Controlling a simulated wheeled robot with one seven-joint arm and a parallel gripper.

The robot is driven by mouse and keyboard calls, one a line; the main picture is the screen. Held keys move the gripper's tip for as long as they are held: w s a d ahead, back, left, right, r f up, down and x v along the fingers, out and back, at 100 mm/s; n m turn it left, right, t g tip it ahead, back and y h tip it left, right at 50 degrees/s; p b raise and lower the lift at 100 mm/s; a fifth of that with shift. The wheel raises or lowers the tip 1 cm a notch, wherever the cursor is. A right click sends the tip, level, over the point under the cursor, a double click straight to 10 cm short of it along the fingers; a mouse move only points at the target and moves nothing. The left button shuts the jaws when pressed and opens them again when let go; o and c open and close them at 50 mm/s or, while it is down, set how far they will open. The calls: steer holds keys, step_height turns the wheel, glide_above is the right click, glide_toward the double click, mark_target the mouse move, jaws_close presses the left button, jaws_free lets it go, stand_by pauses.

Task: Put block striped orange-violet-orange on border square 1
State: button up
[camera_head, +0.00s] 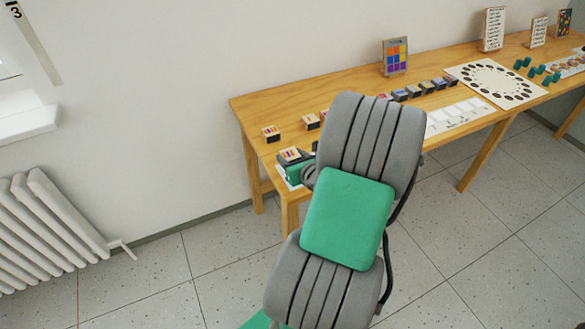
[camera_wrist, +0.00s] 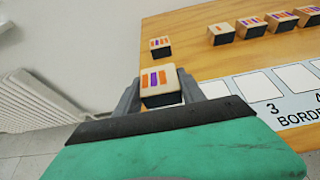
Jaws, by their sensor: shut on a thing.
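My gripper (camera_wrist: 163,92) is shut on a block (camera_wrist: 161,79) with a pale top striped orange, violet, orange and a dark lower part. The block is upright between the fingers, at the table's left end; it also shows in the head view (camera_head: 290,155). The white border strip (camera_wrist: 290,109) lies on the table to the right of and beneath my gripper. Its number 3 shows in the wrist view. My gripper hides the strip's left part, so border square 1 is not seen. In the head view my arm covers the strip's middle.
Another striped block (camera_wrist: 160,47) stands alone near the table's left edge. More blocks (camera_wrist: 250,26) stand in a row behind the strip. A colour-grid card (camera_head: 395,57) stands at the back, and a dotted-circle board (camera_head: 494,82) lies farther right.

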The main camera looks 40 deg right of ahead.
steer(key=shift+w+d+f, duration=0.15)
steer(key=shift+d+f, duration=0.1)
steer(key=shift+f, duration=0.15)
steer(key=shift+w+d+f+b, duration=0.15)
steer(key=shift+f+b, duration=0.25)
steer(key=shift+f, duration=1.2)
steer(key=shift+f, duration=0.1)
steer(key=shift+f, duration=0.15)
steer(key=o, duration=1.4)
steer(key=shift+c, duration=0.2)
